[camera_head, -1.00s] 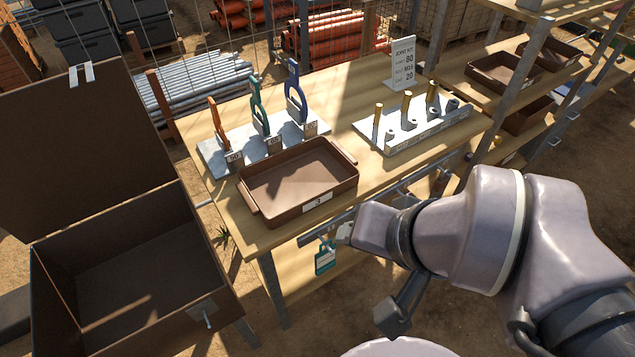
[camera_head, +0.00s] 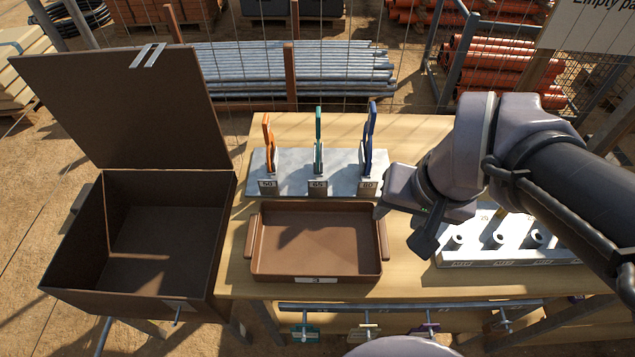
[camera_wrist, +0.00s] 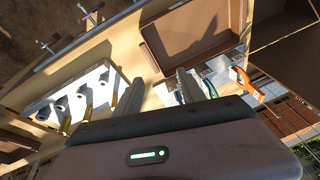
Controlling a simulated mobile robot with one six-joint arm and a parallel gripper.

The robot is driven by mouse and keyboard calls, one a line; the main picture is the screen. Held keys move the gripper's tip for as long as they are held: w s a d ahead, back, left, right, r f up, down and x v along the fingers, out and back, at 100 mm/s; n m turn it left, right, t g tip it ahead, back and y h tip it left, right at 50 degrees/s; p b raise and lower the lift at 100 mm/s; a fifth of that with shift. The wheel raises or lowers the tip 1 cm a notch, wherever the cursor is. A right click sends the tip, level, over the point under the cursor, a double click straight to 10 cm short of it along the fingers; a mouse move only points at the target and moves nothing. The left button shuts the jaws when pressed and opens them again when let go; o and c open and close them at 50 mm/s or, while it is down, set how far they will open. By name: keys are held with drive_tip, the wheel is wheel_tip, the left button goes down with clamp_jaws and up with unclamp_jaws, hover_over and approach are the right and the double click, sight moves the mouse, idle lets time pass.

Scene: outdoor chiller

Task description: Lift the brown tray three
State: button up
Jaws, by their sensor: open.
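The brown tray three (camera_head: 330,255) lies flat and empty on the wooden table, with a handle at its left and right ends and a "3" label on its front. It also shows at the top of the wrist view (camera_wrist: 190,40). My gripper (camera_head: 408,222) hangs above the table by the tray's right handle, apart from the tray as far as I can see. In the wrist view its two fingers (camera_wrist: 160,88) are spread with nothing between them.
A rack with orange, green and blue tools (camera_head: 345,180) stands behind the tray. A white pegged block (camera_head: 500,258) stands to the right, partly behind my arm. A large open brown box (camera_head: 140,245) is at the left. Coloured tags hang from a front rail (camera_head: 400,306).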

sight(383, 236)
drive_tip(key=w+f+n+b, duration=0.1)
drive_tip(key=w+f, duration=0.1)
drive_tip(key=f, duration=0.3)
drive_tip(key=w+d+f+g+b, duration=0.1)
drive_tip(key=w+f+b, duration=0.1)
drive_tip(key=f, duration=0.4)
drive_tip(key=w+f+n+g+h+b, duration=0.1)
drive_tip(key=w+f, duration=0.2)
drive_tip(key=f, duration=0.2)
drive_tip(key=shift+d+f+n, duration=0.15)
drive_tip(key=shift+f+n, duration=0.1)
drive_tip(key=shift+n, duration=0.05)
drive_tip(key=f+b, duration=0.4)
drive_tip(key=f, duration=0.1)
drive_tip(key=shift+w+f, duration=0.2)
drive_tip(key=shift+f, duration=0.1)
drive_tip(key=shift+r, duration=0.15)
drive_tip(key=shift+c, duration=0.2)
clamp_jaws()
